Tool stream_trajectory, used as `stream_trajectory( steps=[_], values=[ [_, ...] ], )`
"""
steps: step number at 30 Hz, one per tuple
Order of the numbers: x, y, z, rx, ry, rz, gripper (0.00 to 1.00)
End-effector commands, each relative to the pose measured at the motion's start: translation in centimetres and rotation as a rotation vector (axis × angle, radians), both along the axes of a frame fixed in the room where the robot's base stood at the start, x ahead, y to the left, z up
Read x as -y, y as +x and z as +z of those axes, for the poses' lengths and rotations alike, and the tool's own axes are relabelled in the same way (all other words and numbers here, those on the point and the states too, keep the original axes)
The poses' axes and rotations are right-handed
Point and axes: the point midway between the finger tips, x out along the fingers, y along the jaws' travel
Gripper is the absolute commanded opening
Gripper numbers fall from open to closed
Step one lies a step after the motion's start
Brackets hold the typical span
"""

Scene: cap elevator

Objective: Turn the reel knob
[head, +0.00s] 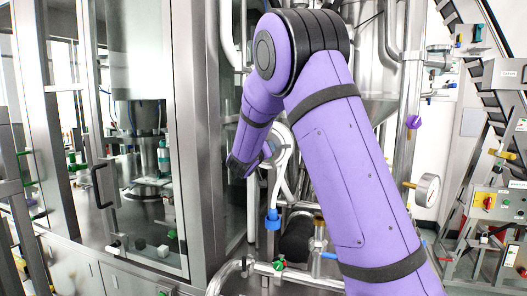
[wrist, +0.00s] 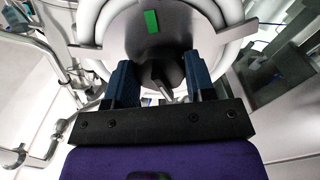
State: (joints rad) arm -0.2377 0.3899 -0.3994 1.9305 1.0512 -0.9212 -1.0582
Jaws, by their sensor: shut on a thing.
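The reel (wrist: 185,28) fills the upper middle of the wrist view as a grey disc with thick white hose coiled around it. A green patch (wrist: 152,21) is on its face. The dark reel knob (wrist: 160,72) is near the lower part of the disc. My gripper (wrist: 160,78) has its blue fingers on either side of the knob and is shut on it. In the head view my gripper (head: 243,166) is left of centre, with its fingertips hidden. The reel's white hose (head: 283,145) shows only partly there, beside and behind my purple arm.
A steel-framed glass cabinet (head: 160,170) stands at the left, close to my gripper. Pipes with a green-handled valve (head: 279,264) run below. A round gauge (head: 427,190) and a control panel (head: 500,205) are at the right.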

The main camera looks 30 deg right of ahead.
Motion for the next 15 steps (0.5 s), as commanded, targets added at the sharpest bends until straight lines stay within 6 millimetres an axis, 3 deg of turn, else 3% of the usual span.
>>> stream_trajectory(
  steps=[15],
  values=[
    [-0.07,-0.11,-0.22,-0.375,-0.287,0.003,0.26]
  ],
)
